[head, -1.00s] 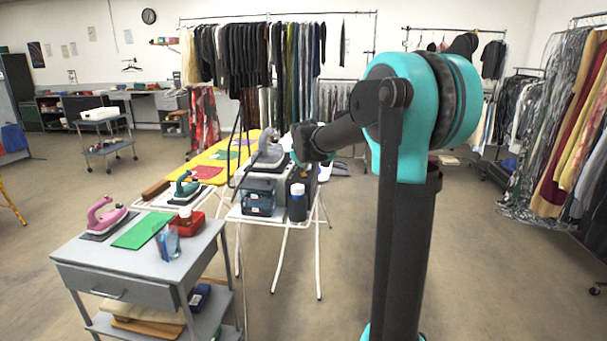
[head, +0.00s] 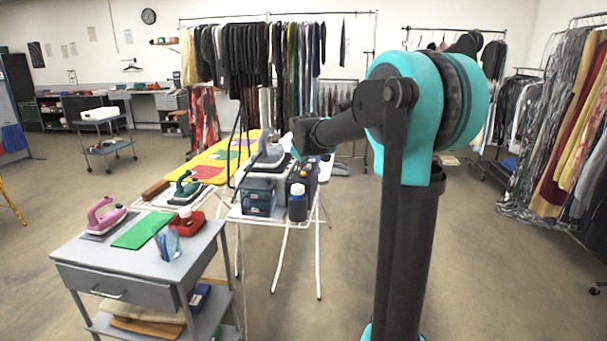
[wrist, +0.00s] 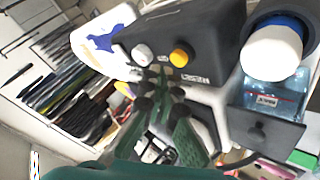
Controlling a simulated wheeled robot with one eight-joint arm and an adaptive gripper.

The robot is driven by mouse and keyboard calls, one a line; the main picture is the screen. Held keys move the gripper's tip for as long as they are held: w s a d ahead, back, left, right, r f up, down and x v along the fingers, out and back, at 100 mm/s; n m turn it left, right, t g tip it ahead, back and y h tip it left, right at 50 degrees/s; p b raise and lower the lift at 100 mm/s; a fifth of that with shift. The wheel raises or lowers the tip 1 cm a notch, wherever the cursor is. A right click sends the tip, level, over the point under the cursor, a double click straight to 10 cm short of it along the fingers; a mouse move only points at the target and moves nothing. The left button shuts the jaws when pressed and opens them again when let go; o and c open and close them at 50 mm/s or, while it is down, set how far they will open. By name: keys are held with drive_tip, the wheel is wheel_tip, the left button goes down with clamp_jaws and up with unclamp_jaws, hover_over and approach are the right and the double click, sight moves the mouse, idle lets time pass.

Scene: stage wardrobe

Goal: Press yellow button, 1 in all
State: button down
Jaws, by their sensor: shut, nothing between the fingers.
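The yellow button (wrist: 180,56) is a round knob on the face of a dark box, in the wrist view. A white round knob (wrist: 143,56) sits to its left on the same face. The dark box (head: 309,172) stands on the white ironing board in the head view; its buttons cannot be made out there. My gripper (wrist: 161,78) is shut and empty. In the wrist view its green fingers point at the box, with the tips just below and left of the yellow button in the picture. I see no contact with the button. The head view does not show the fingertips clearly.
A bottle with a white cap (head: 297,203) stands close in front of the box. A steam station with a blue tank (head: 258,201) and an iron (head: 266,152) stand to its left. A grey cart (head: 118,256) is at the front left. The floor on the right is free.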

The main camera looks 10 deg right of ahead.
sight(304, 174)
drive_tip(key=shift+r, duration=2.5)
drive_tip(key=s+d+f+m+g, duration=0.1)
drive_tip(key=s+f+m, duration=0.1)
drive_tip(key=s+f, duration=0.7)
drive_tip(key=s+d+f+m+g, duration=0.1)
drive_tip(key=s+f+m+g, duration=0.1)
drive_tip(key=s+f, duration=0.8)
drive_tip(key=s+d+f+m+g+y, duration=0.1)
drive_tip(key=s+f, duration=0.9)
drive_tip(key=s, duration=1.1)
drive_tip(key=d+m+g, duration=0.1)
drive_tip(key=m, duration=0.1)
drive_tip(key=shift+s+f+m, duration=0.2)
drive_tip(key=shift+s+m, duration=0.2)
drive_tip(key=shift+d, duration=0.1)
